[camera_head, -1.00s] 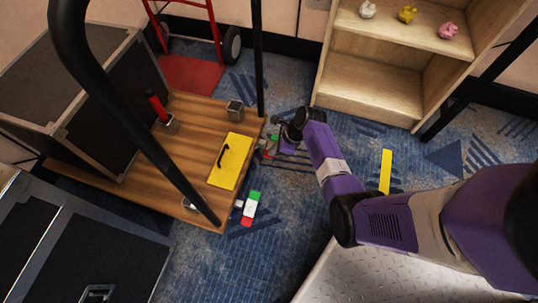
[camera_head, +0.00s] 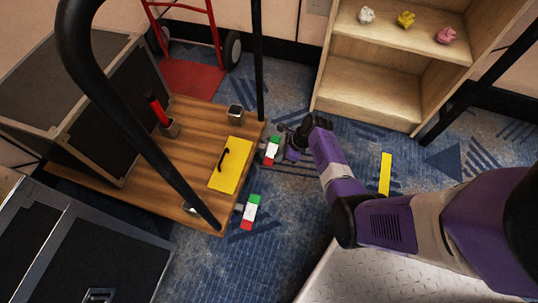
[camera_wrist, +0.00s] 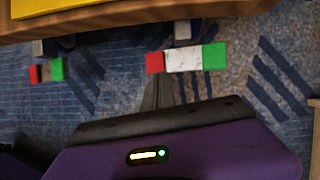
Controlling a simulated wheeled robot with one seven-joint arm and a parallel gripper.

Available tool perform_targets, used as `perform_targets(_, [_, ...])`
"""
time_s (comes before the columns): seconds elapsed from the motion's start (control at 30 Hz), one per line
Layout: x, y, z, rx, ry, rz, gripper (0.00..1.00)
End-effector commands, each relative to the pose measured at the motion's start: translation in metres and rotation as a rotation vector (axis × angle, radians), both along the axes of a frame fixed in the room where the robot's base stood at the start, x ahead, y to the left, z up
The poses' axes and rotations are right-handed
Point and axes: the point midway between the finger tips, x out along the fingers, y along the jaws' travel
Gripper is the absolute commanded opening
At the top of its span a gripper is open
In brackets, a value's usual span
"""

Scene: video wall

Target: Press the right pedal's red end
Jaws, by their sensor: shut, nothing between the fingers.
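Two pedals with green, white and red sections stand by the wooden cart's edge. In the wrist view, the right pedal (camera_wrist: 183,59) has its red end (camera_wrist: 155,63) on the left and its green end on the right. It also shows in the head view (camera_head: 271,151), with the red end lowest. The other pedal (camera_head: 250,212) is lower in the head view and at the left of the wrist view (camera_wrist: 47,71); its middle looks dark there. My gripper (camera_head: 291,154) is shut and empty, just right of the right pedal in the head view. Whether they touch is unclear.
The wooden cart (camera_head: 190,120) carries a yellow panel (camera_head: 230,166) with a black handle and a red lever (camera_head: 158,110). Black posts cross the view. A wooden shelf (camera_head: 365,95) stands at the back. Patterned blue carpet lies open below the pedals.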

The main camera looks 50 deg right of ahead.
Motion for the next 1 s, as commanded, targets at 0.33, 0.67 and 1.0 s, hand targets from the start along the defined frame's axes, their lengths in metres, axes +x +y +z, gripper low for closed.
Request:
perform_targets(0.33, [-0.007, -0.004, 0.003, 0.0, 0.0, 0.0, 0.0])
perform_targets(0.67, [-0.02, -0.011, 0.04, -0.001, -0.001, -0.002, 0.0])
perform_targets(1.0, [-0.036, -0.019, 0.072, 0.0, 0.0, -0.001, 0.0])
